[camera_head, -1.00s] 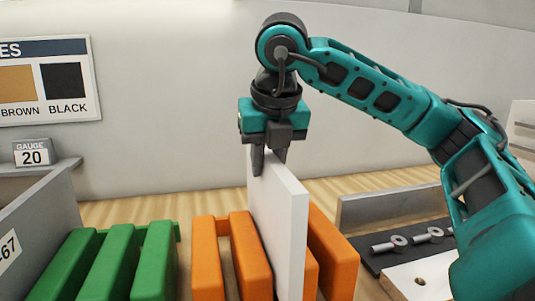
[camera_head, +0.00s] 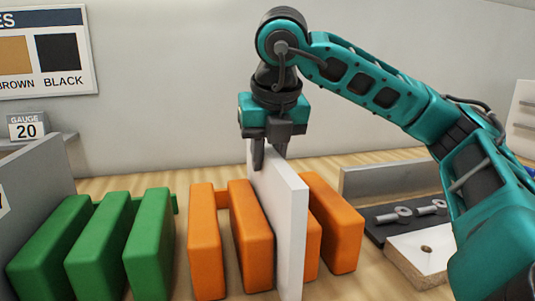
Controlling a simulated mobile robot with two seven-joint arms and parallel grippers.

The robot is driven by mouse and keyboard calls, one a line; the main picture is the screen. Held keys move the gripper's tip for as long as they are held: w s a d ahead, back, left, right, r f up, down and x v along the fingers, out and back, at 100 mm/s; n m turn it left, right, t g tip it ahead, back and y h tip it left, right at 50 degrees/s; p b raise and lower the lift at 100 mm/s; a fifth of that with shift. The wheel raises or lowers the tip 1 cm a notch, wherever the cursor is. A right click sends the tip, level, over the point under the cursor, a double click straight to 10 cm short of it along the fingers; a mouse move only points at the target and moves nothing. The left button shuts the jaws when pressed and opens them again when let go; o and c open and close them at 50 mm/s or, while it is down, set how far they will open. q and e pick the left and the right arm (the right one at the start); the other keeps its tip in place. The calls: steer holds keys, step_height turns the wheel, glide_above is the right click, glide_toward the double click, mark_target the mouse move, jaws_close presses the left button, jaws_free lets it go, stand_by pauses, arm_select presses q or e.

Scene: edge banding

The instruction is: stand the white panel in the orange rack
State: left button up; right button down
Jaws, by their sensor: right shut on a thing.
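The white panel (camera_head: 289,225) stands upright between the middle bars of the orange rack (camera_head: 251,240), with orange bars on both sides of it. Its lower edge runs down out of the picture, so I cannot tell whether it rests on the bottom. My right gripper (camera_head: 270,157) points down and is shut on the panel's upper far edge. My left gripper is not in view.
A green rack (camera_head: 150,245) stands left of the orange one, beside a grey bin wall (camera_head: 35,210). A gauge sign (camera_head: 27,126) stands at the back left.

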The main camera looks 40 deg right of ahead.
steer(key=shift+r, duration=0.1)
stand_by(0.3)
steer(key=c, duration=0.8)
jaws_free()
steer(key=shift+r+p, duration=2.5)
steer(key=shift+r, duration=1)
